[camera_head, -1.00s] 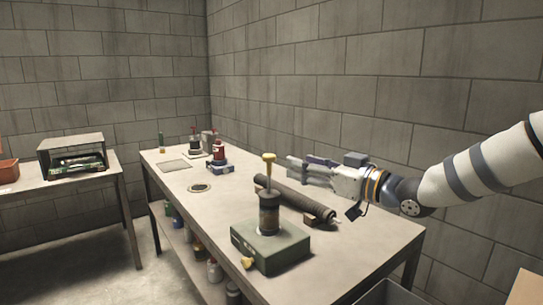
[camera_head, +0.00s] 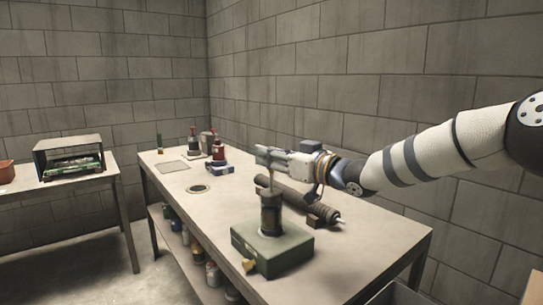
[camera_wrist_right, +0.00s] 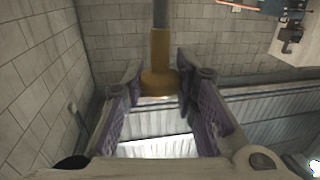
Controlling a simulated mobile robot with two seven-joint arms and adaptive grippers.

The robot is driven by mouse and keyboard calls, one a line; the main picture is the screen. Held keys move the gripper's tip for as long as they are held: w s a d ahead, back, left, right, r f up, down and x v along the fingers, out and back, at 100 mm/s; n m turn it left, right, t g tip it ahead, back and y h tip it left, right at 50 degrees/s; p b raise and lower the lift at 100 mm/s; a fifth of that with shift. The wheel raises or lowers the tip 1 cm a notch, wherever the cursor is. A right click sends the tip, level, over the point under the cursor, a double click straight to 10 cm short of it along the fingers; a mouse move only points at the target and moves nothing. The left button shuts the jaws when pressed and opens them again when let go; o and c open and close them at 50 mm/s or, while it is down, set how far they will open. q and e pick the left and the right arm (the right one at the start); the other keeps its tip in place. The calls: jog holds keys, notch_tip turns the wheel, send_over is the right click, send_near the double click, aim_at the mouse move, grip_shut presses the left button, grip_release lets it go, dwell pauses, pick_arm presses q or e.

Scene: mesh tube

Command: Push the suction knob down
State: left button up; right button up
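The suction knob (camera_wrist_right: 158,78) is yellow-brass on a grey rod. In the right wrist view it sits between the two fingers of my right gripper (camera_wrist_right: 158,85), which stand apart on either side of it; I cannot tell whether they touch it. In the head view my right gripper (camera_head: 266,156) is at the top of the rod and hides the knob. Below it, the dark cylinder (camera_head: 270,214) stands upright on a green box base (camera_head: 285,252) on the table. My left gripper is not in view.
A dark mesh tube (camera_head: 312,207) lies on the table (camera_head: 350,262) behind the base. A round disc (camera_head: 198,189) lies at the left. A wall runs behind the table.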

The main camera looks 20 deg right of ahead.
aim_at(272, 193)
grip_shut()
jog(key=shift+f+b, duration=0.3)
jog(key=shift+f, duration=2.55)
jog(key=o, duration=1)
grip_release()
jog(key=shift+o, duration=0.2)
jog(key=shift+r, duration=0.1)
jog(key=shift+s, duration=0.1)
jog(key=v, duration=1.2)
